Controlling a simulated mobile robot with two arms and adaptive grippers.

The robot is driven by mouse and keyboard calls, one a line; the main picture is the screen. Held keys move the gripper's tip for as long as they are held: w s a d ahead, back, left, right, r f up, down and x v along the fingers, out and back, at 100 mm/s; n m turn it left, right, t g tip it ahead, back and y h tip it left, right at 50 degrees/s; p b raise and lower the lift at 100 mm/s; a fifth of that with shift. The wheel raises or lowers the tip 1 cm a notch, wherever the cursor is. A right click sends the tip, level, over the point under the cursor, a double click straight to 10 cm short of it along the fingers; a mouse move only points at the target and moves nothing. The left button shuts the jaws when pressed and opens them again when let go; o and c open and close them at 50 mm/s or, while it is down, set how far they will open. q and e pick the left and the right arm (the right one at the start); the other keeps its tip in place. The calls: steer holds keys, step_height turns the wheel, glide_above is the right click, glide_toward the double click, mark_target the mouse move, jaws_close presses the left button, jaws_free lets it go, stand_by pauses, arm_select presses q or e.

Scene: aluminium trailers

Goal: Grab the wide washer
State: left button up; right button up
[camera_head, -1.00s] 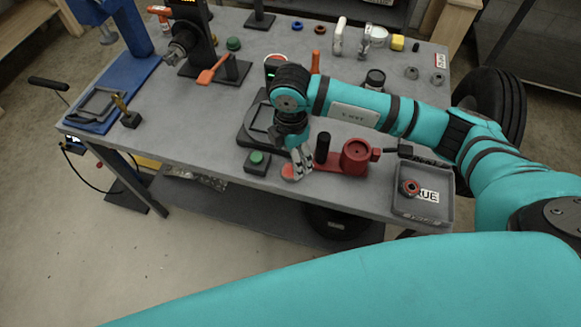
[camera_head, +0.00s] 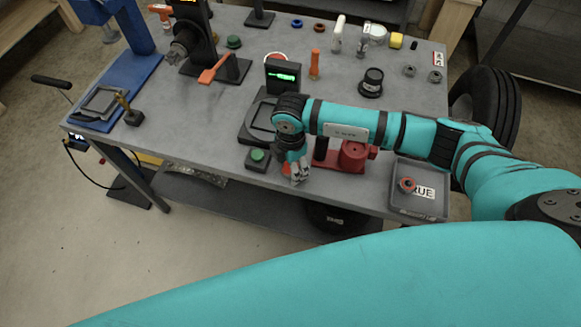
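I cannot tell for sure which piece is the wide washer. Small round parts in view are a blue ring (camera_head: 297,23) and a dark red ring (camera_head: 319,27) at the back, two grey nut-like pieces (camera_head: 409,71) at the right, and a red ring-like part (camera_head: 407,185) in the grey tray. My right gripper (camera_head: 299,178) points down at the table's front edge, between the green button box and the red fixture. A red patch (camera_head: 286,169) shows beside its fingers, partly hidden. The fingers look close together, but their opening is unclear. My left gripper is out of view.
The green button box (camera_head: 257,159) and red fixture (camera_head: 353,156) flank my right gripper. A black display (camera_head: 283,76) with green digits stands behind my forearm. The grey tray (camera_head: 420,207) is at the front right.

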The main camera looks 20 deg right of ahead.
steer(key=c, duration=0.8)
steer(key=shift+r, duration=0.1)
